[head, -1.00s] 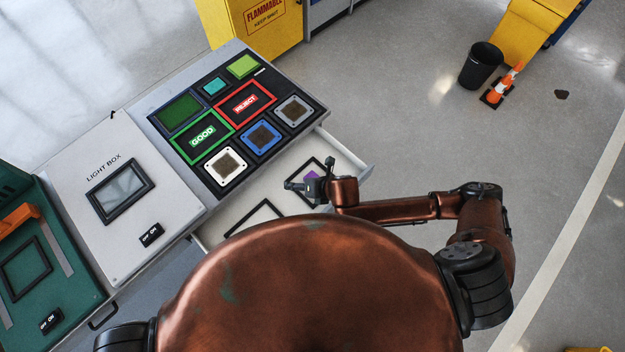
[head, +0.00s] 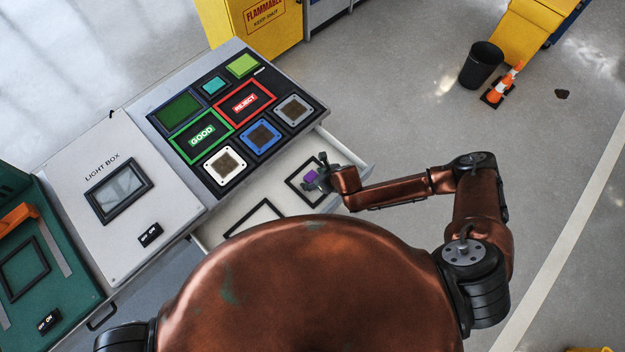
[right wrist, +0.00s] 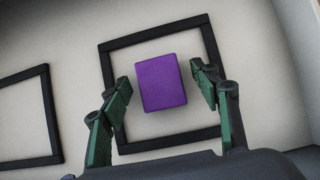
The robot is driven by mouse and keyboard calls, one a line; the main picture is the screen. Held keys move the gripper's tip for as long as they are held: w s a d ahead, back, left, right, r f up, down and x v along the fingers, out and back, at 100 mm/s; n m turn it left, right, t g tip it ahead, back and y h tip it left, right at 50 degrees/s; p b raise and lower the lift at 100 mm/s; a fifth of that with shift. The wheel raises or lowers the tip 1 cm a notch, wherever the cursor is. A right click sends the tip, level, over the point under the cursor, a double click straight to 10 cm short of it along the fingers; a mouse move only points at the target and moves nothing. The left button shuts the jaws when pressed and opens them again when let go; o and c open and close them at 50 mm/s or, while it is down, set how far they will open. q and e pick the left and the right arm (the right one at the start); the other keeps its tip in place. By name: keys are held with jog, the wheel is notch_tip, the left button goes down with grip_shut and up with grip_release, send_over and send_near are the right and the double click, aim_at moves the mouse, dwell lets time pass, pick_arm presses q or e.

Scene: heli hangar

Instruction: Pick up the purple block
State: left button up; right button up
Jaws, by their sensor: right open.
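The purple block (right wrist: 161,82) lies inside a black square frame (right wrist: 214,52) on the white drawer floor. In the head view the purple block (head: 310,176) shows just left of my right gripper (head: 319,172), partly hidden by it. In the right wrist view my right gripper (right wrist: 160,92) is open. Its two green-padded fingers stand to the left and right of the block, with a gap on each side. The fingertips reach about level with the block in the picture; their height above it is hard to tell. My left gripper is not in view.
The open drawer (head: 352,164) has raised walls and a second black frame (right wrist: 48,112). Behind it is a panel with GOOD (head: 202,135) and REJECT (head: 245,103) areas. A light box (head: 160,205) stands left. Open floor lies right.

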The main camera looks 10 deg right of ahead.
jog(key=shift+w+a+f, duration=0.1)
jog(key=shift+w+f, duration=0.05)
jog(key=shift+f, duration=0.05)
jog(key=shift+c, duration=0.4)
jog(key=c, duration=1.2)
jog(key=shift+r, duration=0.15)
